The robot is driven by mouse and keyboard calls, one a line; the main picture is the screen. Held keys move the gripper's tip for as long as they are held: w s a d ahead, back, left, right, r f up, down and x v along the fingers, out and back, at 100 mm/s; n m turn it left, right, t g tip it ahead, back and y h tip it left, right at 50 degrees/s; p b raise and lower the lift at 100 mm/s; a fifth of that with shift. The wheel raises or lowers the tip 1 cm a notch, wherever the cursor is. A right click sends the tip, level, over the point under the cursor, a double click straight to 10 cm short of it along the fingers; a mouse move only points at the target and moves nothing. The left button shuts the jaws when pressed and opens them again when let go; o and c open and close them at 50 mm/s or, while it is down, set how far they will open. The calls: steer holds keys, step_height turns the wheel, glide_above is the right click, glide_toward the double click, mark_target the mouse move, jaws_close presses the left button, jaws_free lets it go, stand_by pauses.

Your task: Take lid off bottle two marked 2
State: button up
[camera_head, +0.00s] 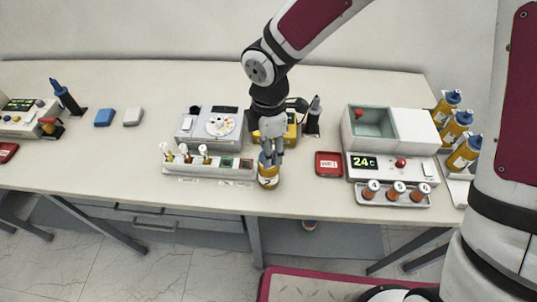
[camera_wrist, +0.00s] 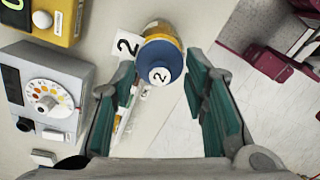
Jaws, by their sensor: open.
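Bottle two (camera_head: 268,178) stands upright near the front edge of the table, with an orange-yellow body and a label marked 2. My gripper (camera_head: 270,150) is above the bottle, pointing down. In the wrist view my gripper (camera_wrist: 160,82) is open, its two green-padded fingers on either side of the lid, with a visible gap at the right finger. The contact at the left finger is hard to tell.
A rack of vials (camera_head: 210,168) stands just left of the bottle, before a grey dial device (camera_head: 208,126). A red tray (camera_head: 328,164) and a heater unit marked 24C (camera_head: 400,166) are to the right. Several blue-capped bottles (camera_head: 455,130) stand at the far right.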

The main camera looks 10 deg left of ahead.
steer(key=c, duration=0.9)
steer(key=shift+r, duration=0.1)
steer(key=shift+c, duration=0.2)
